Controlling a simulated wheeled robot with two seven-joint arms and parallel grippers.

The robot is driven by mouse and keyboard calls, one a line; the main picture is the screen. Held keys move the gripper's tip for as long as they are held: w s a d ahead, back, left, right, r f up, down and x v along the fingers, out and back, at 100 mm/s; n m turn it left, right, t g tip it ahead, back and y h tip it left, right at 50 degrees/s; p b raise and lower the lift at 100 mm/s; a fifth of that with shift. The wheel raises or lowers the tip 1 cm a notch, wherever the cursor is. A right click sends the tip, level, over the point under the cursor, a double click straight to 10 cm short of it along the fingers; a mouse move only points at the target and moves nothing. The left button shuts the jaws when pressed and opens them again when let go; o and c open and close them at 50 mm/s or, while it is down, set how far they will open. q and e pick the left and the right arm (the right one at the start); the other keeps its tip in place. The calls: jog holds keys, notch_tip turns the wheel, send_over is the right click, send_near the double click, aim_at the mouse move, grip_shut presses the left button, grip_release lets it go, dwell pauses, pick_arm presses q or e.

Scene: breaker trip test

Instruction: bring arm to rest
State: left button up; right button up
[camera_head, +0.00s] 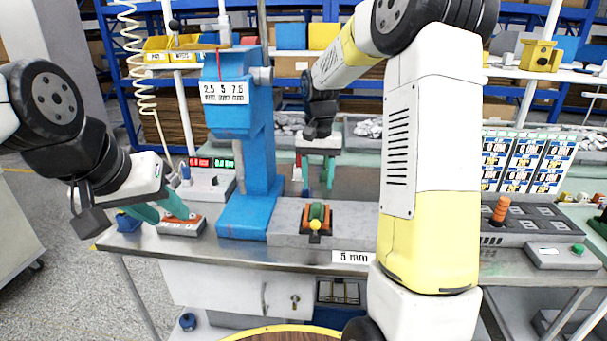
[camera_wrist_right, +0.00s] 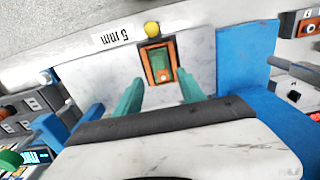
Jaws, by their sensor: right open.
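My right gripper (camera_head: 318,178) hangs above the grey bench fixture in the head view. Its teal fingers are apart and empty, and they also show in the right wrist view (camera_wrist_right: 160,92). Beyond the fingertips there, an orange-framed green breaker (camera_wrist_right: 160,65) sits in the pale fixture, with a yellow knob (camera_wrist_right: 152,29) beside it. The breaker (camera_head: 317,214) also shows in the head view, below the right gripper and apart from it. My left gripper (camera_head: 172,218) is at the left end of the bench, fingers apart, just over a small red-topped box (camera_head: 182,226). Whether it touches the box is unclear.
A blue press (camera_head: 245,140) stands between my grippers. A box with red and green displays (camera_head: 208,180) is behind my left gripper. A "5 mm" label (camera_head: 352,257) marks the bench front. A panel with an orange knob (camera_head: 500,210) stands at right. My right arm hides part of the bench.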

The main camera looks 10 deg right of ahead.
jog(key=s+r+n+t, duration=0.2)
jog(key=s+r, duration=0.7)
jog(key=s, duration=0.1)
jog(key=s+a+r+n+t+y, duration=0.1)
jog(key=s+t, duration=0.3)
jog(key=s, duration=1)
jog(key=shift+a+r+n+y, duration=0.35)
jog(key=shift+a+n+y, duration=0.05)
jog(key=shift+a+y, duration=0.2)
